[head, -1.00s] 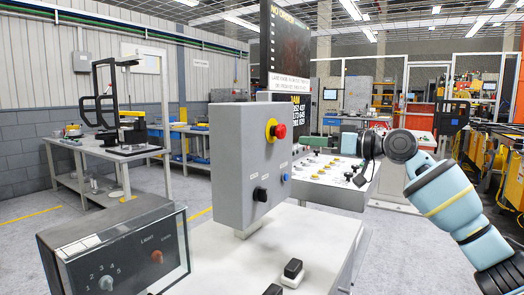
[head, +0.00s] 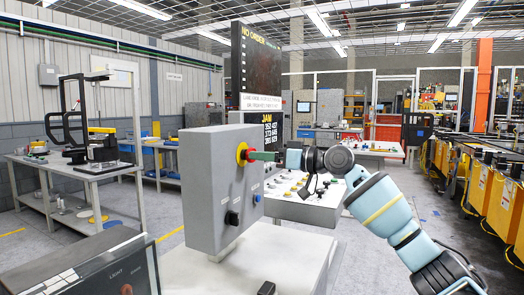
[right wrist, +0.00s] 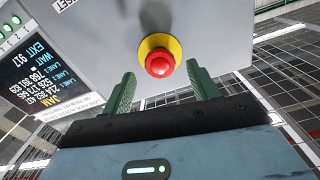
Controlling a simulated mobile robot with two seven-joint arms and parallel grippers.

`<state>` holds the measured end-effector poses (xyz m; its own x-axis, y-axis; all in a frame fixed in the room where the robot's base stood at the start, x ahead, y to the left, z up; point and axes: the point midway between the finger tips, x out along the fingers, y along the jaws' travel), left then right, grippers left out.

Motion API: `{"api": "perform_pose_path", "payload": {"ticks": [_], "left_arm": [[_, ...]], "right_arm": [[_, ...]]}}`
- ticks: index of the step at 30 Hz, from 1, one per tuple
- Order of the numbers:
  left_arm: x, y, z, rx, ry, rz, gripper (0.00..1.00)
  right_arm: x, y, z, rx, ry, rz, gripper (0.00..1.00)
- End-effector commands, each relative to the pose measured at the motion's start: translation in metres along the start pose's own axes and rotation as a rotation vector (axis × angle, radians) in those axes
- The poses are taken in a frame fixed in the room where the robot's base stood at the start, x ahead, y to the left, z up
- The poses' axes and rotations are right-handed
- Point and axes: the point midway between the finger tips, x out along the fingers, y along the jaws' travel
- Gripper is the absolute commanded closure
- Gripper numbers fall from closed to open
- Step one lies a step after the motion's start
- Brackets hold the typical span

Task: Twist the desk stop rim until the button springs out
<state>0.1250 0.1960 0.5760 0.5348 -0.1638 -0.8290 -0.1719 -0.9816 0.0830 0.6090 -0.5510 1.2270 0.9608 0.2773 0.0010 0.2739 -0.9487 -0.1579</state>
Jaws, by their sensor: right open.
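The desk stop is a red mushroom button on a yellow rim (head: 240,154), on the front face of a grey control box (head: 208,190). In the right wrist view the red button (right wrist: 159,63) stands in the middle of its yellow rim (right wrist: 176,48). My right gripper (head: 258,156) points at the button with its green fingers, which partly hide it in the head view. In the right wrist view the fingers are open, one on each side of the button, with visible gaps. Contact cannot be seen. My left gripper is in neither view.
Below the stop, the box carries a black knob (head: 232,218) and a blue button (head: 257,198). A dark switch box (head: 90,270) stands at the lower left. A sloped console (head: 305,205) is behind the box. A display (head: 255,65) rises above it.

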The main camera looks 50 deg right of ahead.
Motion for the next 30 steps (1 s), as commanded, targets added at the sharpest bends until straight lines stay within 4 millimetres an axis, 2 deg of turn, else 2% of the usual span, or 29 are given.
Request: {"api": "perform_pose_path", "payload": {"ticks": [6,15,25,26,30], "left_arm": [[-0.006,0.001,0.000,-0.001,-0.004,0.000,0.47],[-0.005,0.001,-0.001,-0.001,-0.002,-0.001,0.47],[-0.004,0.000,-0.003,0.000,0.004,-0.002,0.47],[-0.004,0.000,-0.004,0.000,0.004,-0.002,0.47],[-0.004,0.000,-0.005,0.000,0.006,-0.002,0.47]], "right_arm": [[0.015,-0.001,-0.001,-0.002,0.001,0.000,0.41],[0.017,-0.001,0.001,-0.002,-0.001,0.000,0.41],[0.016,-0.001,0.000,-0.002,-0.001,0.000,0.82],[0.016,-0.001,0.000,-0.002,-0.001,0.000,0.85],[0.016,-0.001,0.000,0.004,-0.001,-0.001,0.86]]}}
